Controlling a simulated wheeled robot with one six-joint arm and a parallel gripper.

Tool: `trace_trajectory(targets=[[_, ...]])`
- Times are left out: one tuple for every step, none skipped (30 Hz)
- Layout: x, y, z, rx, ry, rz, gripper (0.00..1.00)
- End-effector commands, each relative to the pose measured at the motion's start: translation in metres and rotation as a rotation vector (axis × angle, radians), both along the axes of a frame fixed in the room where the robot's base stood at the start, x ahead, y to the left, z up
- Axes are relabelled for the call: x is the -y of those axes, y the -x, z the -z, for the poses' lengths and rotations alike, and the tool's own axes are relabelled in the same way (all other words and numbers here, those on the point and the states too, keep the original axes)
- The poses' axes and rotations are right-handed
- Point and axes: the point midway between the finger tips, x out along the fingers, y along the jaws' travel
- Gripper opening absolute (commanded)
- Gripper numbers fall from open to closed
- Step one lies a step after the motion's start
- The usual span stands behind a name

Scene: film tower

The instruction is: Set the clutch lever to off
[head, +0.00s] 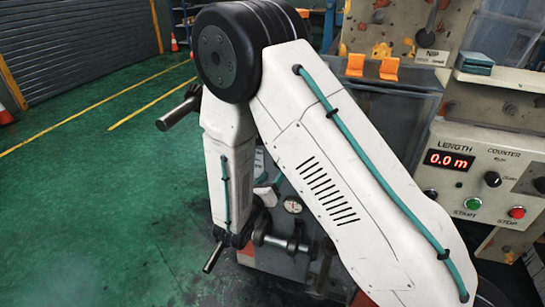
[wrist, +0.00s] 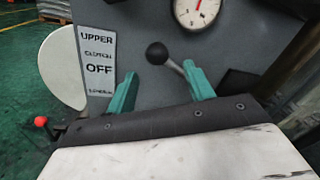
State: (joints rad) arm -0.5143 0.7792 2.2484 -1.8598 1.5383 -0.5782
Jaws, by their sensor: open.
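The clutch lever shows in the wrist view as a black ball knob (wrist: 157,53) on a short metal rod. The rod slants down to the right and passes behind my right finger. A white label plate (wrist: 98,68) to its left reads UPPER at the top and OFF lower down; the smaller lines are blurred. The knob is about level with the small line between them. My gripper (wrist: 160,69) is open, its two teal fingers apart, with the knob seen just beyond and between the tips. I cannot tell if a finger touches the rod. In the head view my arm hides the lever.
A dial gauge (wrist: 197,10) sits on the grey panel above the lever; it also shows in the head view (head: 292,205). A red ball knob (wrist: 40,121) is at lower left. A control panel (head: 481,168) reading 0.0 m stands right. Green floor at left is open.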

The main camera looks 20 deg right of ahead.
Motion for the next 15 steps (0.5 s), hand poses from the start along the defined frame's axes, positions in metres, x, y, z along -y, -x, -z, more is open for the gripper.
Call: trace_trajectory(targets=[[0.001,-0.002,0.000,0.000,0.000,0.000,0.53],[0.002,-0.004,0.000,0.000,0.000,-0.001,0.53],[0.004,-0.007,0.000,0.001,-0.001,-0.002,0.53],[0.005,-0.010,0.000,0.001,-0.001,-0.004,0.53],[0.007,-0.013,0.000,0.001,-0.001,-0.007,0.53],[0.009,-0.018,0.000,0.001,0.000,-0.008,0.53],[0.012,-0.022,0.000,0.001,0.000,-0.010,0.53],[0.014,-0.025,0.000,0.001,0.000,-0.012,0.53],[0.017,-0.030,0.000,0.001,0.000,-0.013,0.53],[0.020,-0.034,0.000,0.001,0.000,-0.015,0.53],[0.023,-0.037,0.000,0.001,0.000,-0.015,0.53],[0.026,-0.041,0.000,0.001,-0.001,-0.016,0.53],[0.028,-0.044,0.000,0.000,-0.001,-0.017,0.53],[0.031,-0.046,0.000,0.000,-0.001,-0.017,0.53],[0.033,-0.049,0.000,0.001,-0.001,-0.016,0.53]])
